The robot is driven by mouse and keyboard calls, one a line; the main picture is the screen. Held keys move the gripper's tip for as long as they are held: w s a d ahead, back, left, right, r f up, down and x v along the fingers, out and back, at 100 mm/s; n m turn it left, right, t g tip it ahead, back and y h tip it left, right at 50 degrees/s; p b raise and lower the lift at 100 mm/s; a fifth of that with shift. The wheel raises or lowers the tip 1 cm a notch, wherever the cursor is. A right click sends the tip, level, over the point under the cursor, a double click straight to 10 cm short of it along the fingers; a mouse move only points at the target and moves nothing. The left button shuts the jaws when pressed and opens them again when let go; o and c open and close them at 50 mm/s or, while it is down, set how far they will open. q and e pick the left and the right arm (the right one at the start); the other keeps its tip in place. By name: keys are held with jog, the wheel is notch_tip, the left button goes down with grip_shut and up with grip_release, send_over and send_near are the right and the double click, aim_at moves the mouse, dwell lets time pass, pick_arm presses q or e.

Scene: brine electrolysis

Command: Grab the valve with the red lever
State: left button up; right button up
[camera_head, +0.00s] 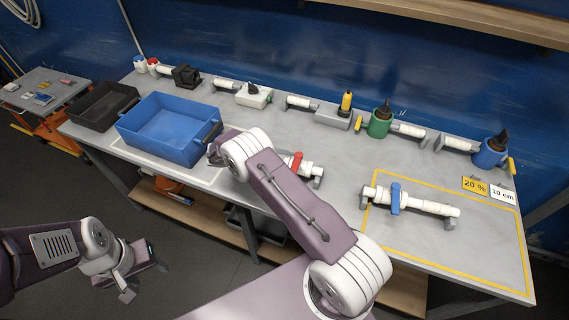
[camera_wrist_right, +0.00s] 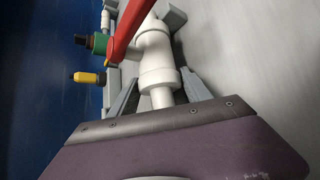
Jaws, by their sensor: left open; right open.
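The white valve with the red lever (camera_head: 298,163) is on the grey table, partly hidden behind my right arm. In the right wrist view, its white body (camera_wrist_right: 155,55) and red lever (camera_wrist_right: 127,28) show close up. My right gripper (camera_wrist_right: 160,88) is open, with its grey fingers on either side of the valve's lower pipe end; I cannot tell whether they touch it. My left gripper (camera_head: 143,279) is open and empty, low in front of the table, far from the valve.
Another white valve with a blue lever (camera_head: 395,199) lies inside a yellow outline at right. A blue crate (camera_head: 165,150) and a black crate (camera_head: 100,122) stand at left. Several pipe pieces, a green holder (camera_head: 379,124) and a blue holder (camera_head: 489,156) line the back.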

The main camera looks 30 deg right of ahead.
grip_shut()
